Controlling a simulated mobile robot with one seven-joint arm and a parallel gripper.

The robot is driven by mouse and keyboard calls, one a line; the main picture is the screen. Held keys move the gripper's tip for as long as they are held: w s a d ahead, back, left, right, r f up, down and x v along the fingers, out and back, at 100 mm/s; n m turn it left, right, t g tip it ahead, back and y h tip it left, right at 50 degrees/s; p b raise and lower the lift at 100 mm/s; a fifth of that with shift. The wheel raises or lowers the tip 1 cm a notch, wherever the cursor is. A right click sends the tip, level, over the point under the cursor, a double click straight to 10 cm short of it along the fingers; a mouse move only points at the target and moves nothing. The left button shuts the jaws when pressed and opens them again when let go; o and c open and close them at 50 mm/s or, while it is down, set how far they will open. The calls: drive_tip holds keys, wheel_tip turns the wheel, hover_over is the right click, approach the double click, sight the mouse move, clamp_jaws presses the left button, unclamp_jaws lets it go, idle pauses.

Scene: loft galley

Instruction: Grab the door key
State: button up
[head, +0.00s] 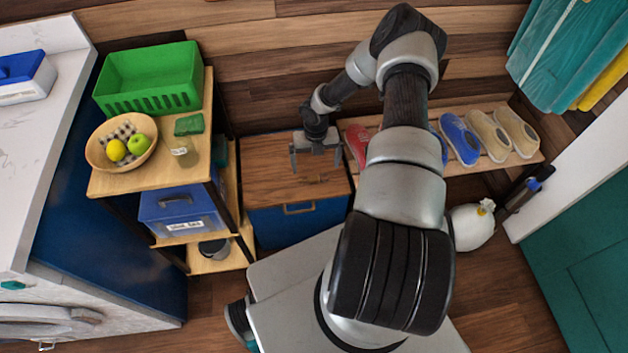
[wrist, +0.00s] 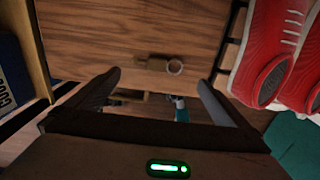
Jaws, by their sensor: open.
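A small brownish item with a pale ring at its right end, which looks like the door key (wrist: 152,64), lies flat on the wooden top of a low cabinet (wrist: 90,35). My gripper (wrist: 159,80) is open and empty. In the wrist view its two fingers stand wide apart, with the key just beyond the tips and roughly centred between them. In the head view my gripper (head: 316,163) hangs over the cabinet top (head: 270,160). The key is too small to make out clearly there.
Red shoes (wrist: 275,50) stand close on the right, on a slatted shoe rack (head: 487,163). A wooden shelf unit (head: 113,181) with a green basket (head: 150,80) and a fruit bowl (head: 100,160) stands on the left. The cabinet top around the key is clear.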

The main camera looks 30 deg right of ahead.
sight(314, 178)
drive_tip(key=f, duration=0.3)
drive_tip(key=f+b, duration=0.1)
drive_tip(key=f, duration=0.3)
drive_tip(key=shift+w+a+f, duration=0.15)
drive_tip(key=shift+w, duration=0.05)
drive_tip(key=shift+c, duration=0.3)
drive_tip(key=c, duration=0.9)
